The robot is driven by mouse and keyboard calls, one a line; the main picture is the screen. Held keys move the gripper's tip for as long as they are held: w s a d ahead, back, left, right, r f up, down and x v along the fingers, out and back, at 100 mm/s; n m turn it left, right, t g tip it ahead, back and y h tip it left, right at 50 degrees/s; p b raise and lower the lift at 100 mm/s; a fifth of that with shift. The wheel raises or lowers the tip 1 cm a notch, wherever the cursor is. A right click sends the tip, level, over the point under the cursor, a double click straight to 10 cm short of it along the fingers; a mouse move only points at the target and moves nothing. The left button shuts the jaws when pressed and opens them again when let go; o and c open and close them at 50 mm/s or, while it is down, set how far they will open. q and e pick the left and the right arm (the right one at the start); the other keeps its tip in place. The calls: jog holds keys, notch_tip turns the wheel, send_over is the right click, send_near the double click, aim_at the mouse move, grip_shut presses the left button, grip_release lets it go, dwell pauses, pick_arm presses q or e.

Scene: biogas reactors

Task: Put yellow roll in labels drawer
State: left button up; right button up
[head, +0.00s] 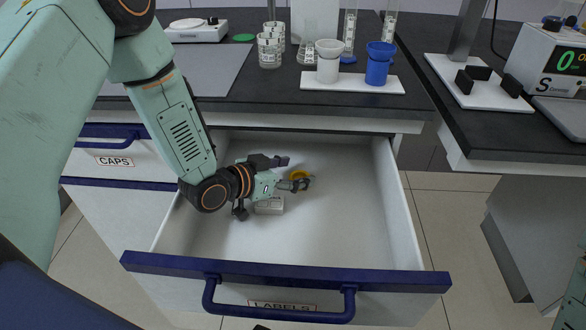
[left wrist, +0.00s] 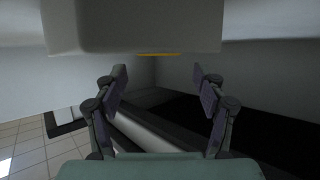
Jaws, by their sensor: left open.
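The labels drawer (head: 345,225) is pulled open, with a blue front edge, a blue handle and a LABELS tag. The yellow roll (head: 299,174) is inside it, toward the back and middle, partly hidden by my left gripper (head: 297,185). My left gripper reaches down into the drawer with its fingers spread beside the roll. In the left wrist view its two fingers (left wrist: 160,95) stand wide apart with nothing between them. A thin yellow strip (left wrist: 158,54) shows beyond them under a pale block. I cannot tell whether the fingers touch the roll. My right gripper is out of view.
A small pale box (head: 269,205) lies in the drawer under my left gripper. The drawer's right side is bare. The closed CAPS drawer (head: 90,160) is at left.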

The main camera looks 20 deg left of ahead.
pick_arm(q)
jog(key=p+v, duration=0.1)
jog(key=v, duration=0.1)
jog(key=r+p+v, duration=0.1)
jog(key=v, duration=0.2)
jog(key=shift+a+r, duration=0.1)
jog(key=shift+a, duration=0.05)
jog(key=shift+s+a+r+p, duration=0.15)
jog(key=shift+s+a+p, duration=0.25)
jog(key=shift+s+p, duration=0.25)
jog(key=shift+s+r, duration=0.15)
jog(key=shift+s, duration=0.15)
jog(key=shift+w, duration=0.15)
jog(key=shift+a, duration=0.1)
